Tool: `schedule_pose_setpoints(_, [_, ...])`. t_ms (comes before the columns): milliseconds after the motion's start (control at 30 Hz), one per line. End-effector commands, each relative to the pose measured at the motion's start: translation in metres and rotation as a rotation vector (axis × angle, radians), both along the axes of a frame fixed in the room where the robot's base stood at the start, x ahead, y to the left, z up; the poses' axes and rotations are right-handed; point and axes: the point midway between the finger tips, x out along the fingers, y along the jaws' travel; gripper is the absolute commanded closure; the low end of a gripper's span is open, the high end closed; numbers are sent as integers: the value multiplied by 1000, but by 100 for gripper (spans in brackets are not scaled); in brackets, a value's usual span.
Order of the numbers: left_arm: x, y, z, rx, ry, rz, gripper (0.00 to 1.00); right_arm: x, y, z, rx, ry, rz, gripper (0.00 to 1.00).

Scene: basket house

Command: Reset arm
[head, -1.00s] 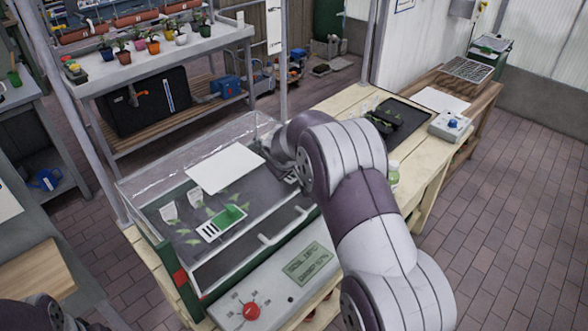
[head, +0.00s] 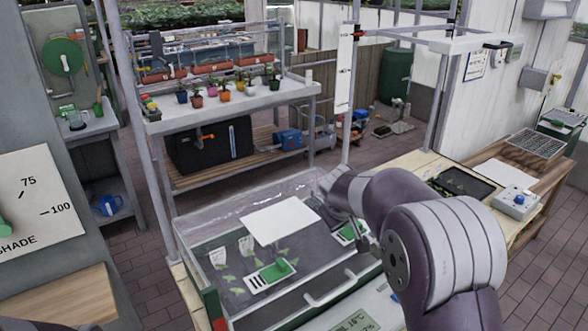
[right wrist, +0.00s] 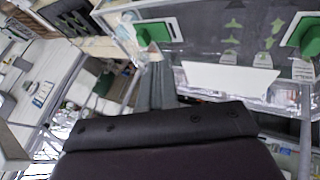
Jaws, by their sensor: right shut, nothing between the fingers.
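My right arm comes in from the right in the head view and reaches over the right side of a clear-lidded propagator box (head: 205,262). Its far end, near the box's back right corner, is partly hidden by the arm itself. In the right wrist view my right gripper (right wrist: 156,85) shows as grey fingers beyond the dark wrist housing, shut and empty. A white sheet (head: 280,221) lies over the box, with green sliders (head: 279,268) and small plant labels around it. My left gripper is not in view; only a dark bit of my left arm shows at the bottom left.
A bench with potted plants (head: 240,98) stands behind the box. A wooden table with a black tray (head: 458,182) and a blue-knobbed device (head: 516,203) is at the right. A shade dial panel (head: 40,210) is at the left. Brick floor is open at the lower right.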

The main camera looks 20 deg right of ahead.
Motion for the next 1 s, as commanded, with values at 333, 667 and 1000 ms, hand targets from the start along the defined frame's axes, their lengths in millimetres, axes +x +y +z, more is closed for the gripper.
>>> schedule_pose_setpoints(333, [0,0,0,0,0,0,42,-147,66,-87,306,278,-102,100])
schedule_pose_setpoints(667, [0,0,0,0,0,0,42,-241,101,-103,414,392,-171,100])
schedule_pose_setpoints(1000, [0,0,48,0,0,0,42,-88,45,-43,119,232,5,100])
